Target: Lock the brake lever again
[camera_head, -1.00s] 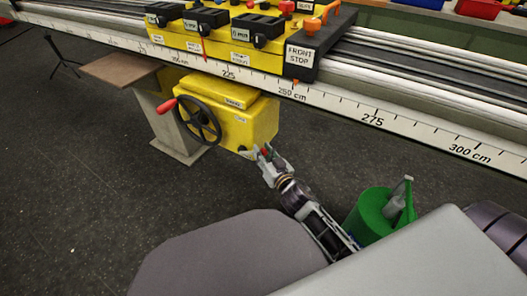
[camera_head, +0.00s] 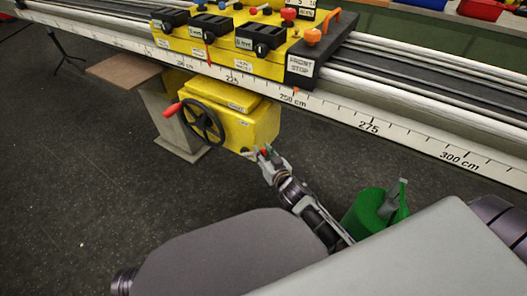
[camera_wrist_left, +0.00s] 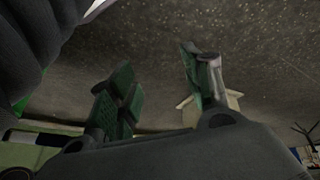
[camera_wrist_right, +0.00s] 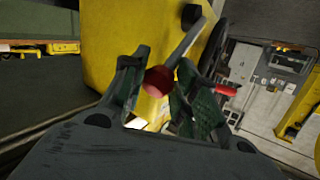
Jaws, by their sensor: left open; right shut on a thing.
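The brake lever is a short grey rod with a red knob (camera_wrist_right: 158,80) on the side of the yellow gearbox (camera_head: 232,122). In the right wrist view the rod slants down from a dark pivot on the yellow face, and the knob lies between the green-padded fingers of my right gripper (camera_wrist_right: 160,98). My right gripper (camera_head: 264,153) is shut on the knob, low beside the box's right side in the head view. The fingers partly hide the knob. My left gripper (camera_wrist_left: 160,85) is open and empty above dark floor in its wrist view; it is out of the head view.
A black handwheel (camera_head: 203,122) with a red handle (camera_head: 172,109) sits on the gearbox front. The long boom rail (camera_head: 345,119) with its yellow control carriage (camera_head: 222,62) runs above. Open floor lies at the left.

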